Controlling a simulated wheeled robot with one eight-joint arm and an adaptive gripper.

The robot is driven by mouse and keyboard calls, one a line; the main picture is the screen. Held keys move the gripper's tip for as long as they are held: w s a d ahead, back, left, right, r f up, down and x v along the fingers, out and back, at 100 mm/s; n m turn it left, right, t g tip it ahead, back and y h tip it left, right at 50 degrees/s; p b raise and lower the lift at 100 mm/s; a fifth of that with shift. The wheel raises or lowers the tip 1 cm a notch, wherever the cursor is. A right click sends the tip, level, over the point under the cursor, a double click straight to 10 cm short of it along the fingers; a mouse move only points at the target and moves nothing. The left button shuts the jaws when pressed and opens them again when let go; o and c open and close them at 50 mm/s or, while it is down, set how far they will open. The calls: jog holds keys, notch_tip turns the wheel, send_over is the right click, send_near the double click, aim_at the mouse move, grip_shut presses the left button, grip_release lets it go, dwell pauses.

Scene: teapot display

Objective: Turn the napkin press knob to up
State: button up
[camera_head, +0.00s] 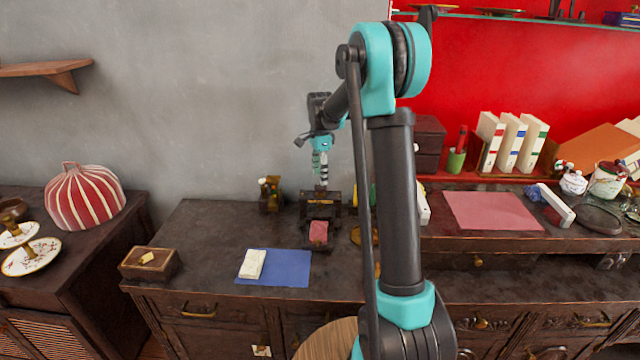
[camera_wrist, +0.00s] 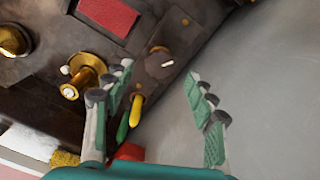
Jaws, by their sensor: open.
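The napkin press (camera_head: 320,208) is a dark frame on the counter against the grey wall, with a reddish napkin (camera_head: 318,232) at its front. In the wrist view the napkin is a red patch (camera_wrist: 107,15) at the top. The dark round knob (camera_wrist: 158,61) has a small white mark on its lower right side in that view. My gripper (camera_head: 321,180) points down above the press. In the wrist view my gripper (camera_wrist: 157,76) has its fingers spread, with the knob beyond the gap between the tips. Contact is not visible; the head view does not resolve the knob.
A brass spindle-like object (camera_wrist: 85,76) and green and yellow handles (camera_wrist: 130,117) lie near my left finger in the wrist view. A dark bottle-like item (camera_head: 270,194) stands left of the press. A blue cloth (camera_head: 290,267) lies in front, left. The grey wall is close behind.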

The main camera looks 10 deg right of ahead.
aim_at(321, 189)
jog(key=shift+f, duration=2.05)
jog(key=c, duration=1.2)
jog(key=shift+o, duration=0.2)
